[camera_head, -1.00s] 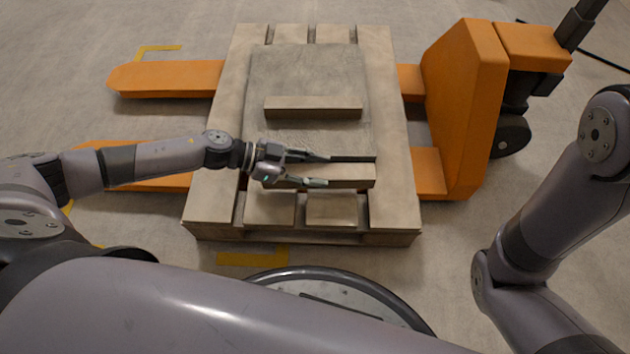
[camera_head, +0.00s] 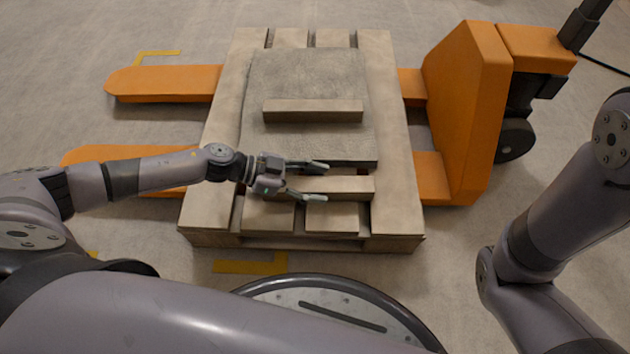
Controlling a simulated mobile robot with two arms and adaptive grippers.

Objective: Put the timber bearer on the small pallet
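The small wooden pallet (camera_head: 394,170) sits over the forks of an orange pallet truck. A flat grey slab (camera_head: 312,83) lies on it, with one timber bar (camera_head: 313,111) across the slab's middle. A second timber bar (camera_head: 352,187) lies by the slab's near edge, over the pallet's near boards; its left end is hidden by my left gripper (camera_head: 316,183). The fingers are spread apart, pointing right, with one on the far side and one on the near side of this bar. Whether they touch it, I cannot tell. My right gripper is out of view.
The orange pallet truck (camera_head: 463,110) stands to the right, its forks (camera_head: 165,80) sticking out left beyond the pallet. Yellow marks (camera_head: 240,267) are on the floor. Clear floor lies between the pallet and my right arm.

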